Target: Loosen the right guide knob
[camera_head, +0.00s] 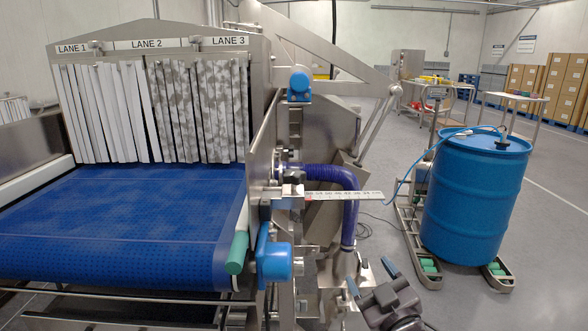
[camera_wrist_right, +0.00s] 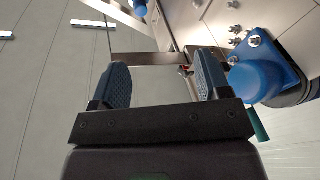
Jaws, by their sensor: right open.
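A small dark knob (camera_head: 292,173), which looks like the right guide knob, sits on the steel side frame at the right edge of the blue belt (camera_head: 120,220). A pale ruler scale (camera_head: 345,196) sticks out to the right just below it. My right gripper (camera_head: 371,278) is open and empty, low and to the right of the knob, clearly apart from it. In the right wrist view its two blue-padded fingers (camera_wrist_right: 162,82) stand wide apart with nothing between them. I cannot make out the knob surely in that view. My left gripper is not in view.
A blue motor housing (camera_head: 274,262) juts out below the knob; it also shows in the right wrist view (camera_wrist_right: 257,82). A purple hose (camera_head: 348,205) bends down beside the scale. A blue drum (camera_head: 474,195) stands on the right. Strip curtains (camera_head: 155,110) hang over the belt.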

